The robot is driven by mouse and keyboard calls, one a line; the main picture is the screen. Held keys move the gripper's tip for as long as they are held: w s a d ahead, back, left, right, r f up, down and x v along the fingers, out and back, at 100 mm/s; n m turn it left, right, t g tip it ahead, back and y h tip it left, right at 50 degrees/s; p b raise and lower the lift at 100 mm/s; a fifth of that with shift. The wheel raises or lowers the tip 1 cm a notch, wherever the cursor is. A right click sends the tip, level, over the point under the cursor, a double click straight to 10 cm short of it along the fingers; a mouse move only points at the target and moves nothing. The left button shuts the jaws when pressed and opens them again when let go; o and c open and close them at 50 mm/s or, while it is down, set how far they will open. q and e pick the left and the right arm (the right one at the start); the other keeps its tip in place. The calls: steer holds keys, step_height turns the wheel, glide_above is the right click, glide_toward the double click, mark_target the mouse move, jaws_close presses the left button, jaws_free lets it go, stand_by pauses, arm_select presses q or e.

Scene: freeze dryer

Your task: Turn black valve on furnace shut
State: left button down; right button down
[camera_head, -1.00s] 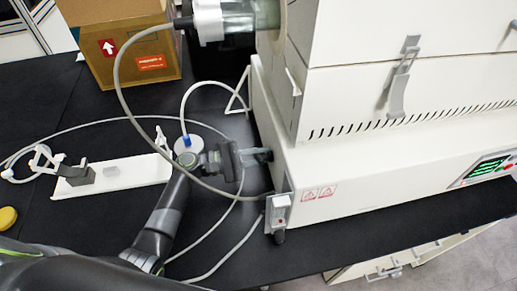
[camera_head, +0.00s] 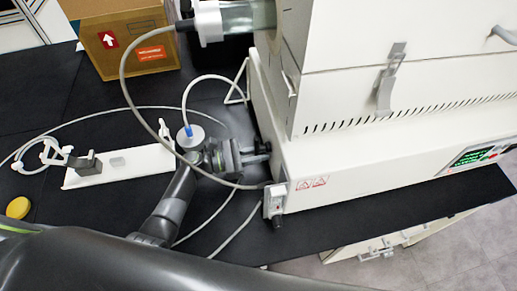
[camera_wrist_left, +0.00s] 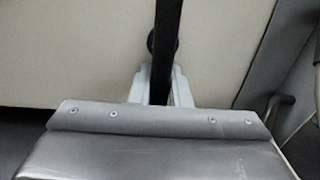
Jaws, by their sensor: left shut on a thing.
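The white furnace (camera_head: 365,160) stands on the black bench at the right in the head view. My left gripper (camera_head: 262,153) is at the furnace's lower left side, with its fingertips close to the wall. In the left wrist view, the black valve (camera_wrist_left: 167,45) shows as a dark upright bar in front of the cream wall, with a dark round part behind it. There my left gripper's pale fingers (camera_wrist_left: 162,88) are shut on the bar, one on each side. In the head view the gripper hides most of the valve. My right gripper is not in view.
A white stand (camera_head: 118,168) lies left of my arm, and a yellow disc (camera_head: 18,207) is farther left. A cardboard box (camera_head: 125,45) stands at the back. A grey hose (camera_head: 123,90) loops around the gripper. A power switch (camera_head: 275,200) sits at the furnace corner.

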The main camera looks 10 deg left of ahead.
arm_select(q)
steer(key=shift+s+n, duration=0.1)
steer(key=shift+n, duration=0.2)
steer(key=c, duration=1.4)
jaws_free()
steer(key=shift+o, duration=0.2)
steer(key=b+v, duration=0.4)
steer(key=v, duration=1.2)
steer(key=shift+s+a+f, duration=0.15)
steer(key=shift+a, duration=0.15)
steer(key=shift+s+a+b, duration=0.1)
steer(key=shift+a+b, duration=0.2)
steer(key=shift+a, duration=0.05)
